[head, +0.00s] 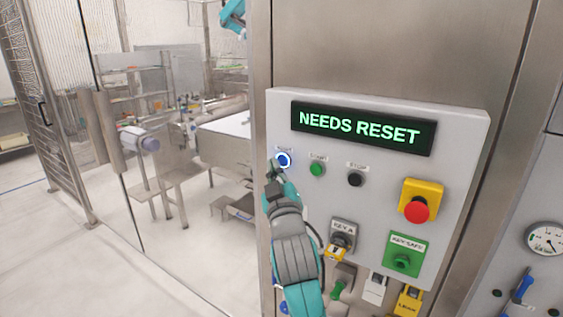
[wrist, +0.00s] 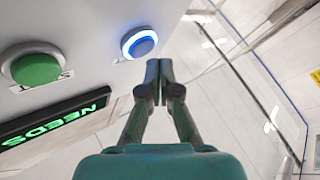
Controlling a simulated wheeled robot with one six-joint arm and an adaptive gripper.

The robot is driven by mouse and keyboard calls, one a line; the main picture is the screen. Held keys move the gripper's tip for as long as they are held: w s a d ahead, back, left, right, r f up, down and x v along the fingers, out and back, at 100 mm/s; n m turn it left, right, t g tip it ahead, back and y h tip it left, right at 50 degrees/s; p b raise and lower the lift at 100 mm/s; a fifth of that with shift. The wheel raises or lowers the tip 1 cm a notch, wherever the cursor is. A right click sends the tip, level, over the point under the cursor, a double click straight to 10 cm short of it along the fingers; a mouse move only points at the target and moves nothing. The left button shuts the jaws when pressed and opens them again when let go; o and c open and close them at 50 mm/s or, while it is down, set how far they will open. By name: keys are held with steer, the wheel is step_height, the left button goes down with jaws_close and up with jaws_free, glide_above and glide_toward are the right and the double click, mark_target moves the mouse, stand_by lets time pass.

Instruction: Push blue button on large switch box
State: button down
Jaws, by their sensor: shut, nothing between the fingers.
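The large switch box (head: 380,168) is a light grey panel on a steel cabinet, with a lit display (head: 362,128) reading "NEEDS RESET". The blue button (head: 284,159) with a glowing ring is at its upper left. It also shows in the wrist view (wrist: 139,43), at top centre. My gripper (head: 272,172) is shut and empty, just below and left of the blue button in the head view. In the wrist view its fingertips (wrist: 158,70) are close beside the button. I cannot tell whether they touch it.
A green button (head: 317,169), a black button (head: 356,179) and a red emergency stop (head: 416,211) sit to the right on the box. Key switches and tags (head: 343,234) are below. A glass-walled work area (head: 170,150) lies to the left.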

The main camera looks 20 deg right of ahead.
steer(key=shift+w+d, duration=0.1)
steer(key=shift+w+d, duration=0.15)
steer(key=shift+d, duration=0.05)
steer(key=shift+w+d, duration=0.2)
steer(key=shift+d, duration=0.1)
stand_by(1.0)
steer(key=shift+a, duration=0.1)
steer(key=shift+s+a, duration=0.45)
steer(key=shift+a, duration=0.05)
steer(key=shift+a, duration=0.1)
stand_by(0.4)
steer(key=shift+s+a, duration=0.75)
steer(key=shift+a, duration=0.25)
steer(key=shift+s+a, duration=0.75)
steer(key=shift+a, duration=0.2)
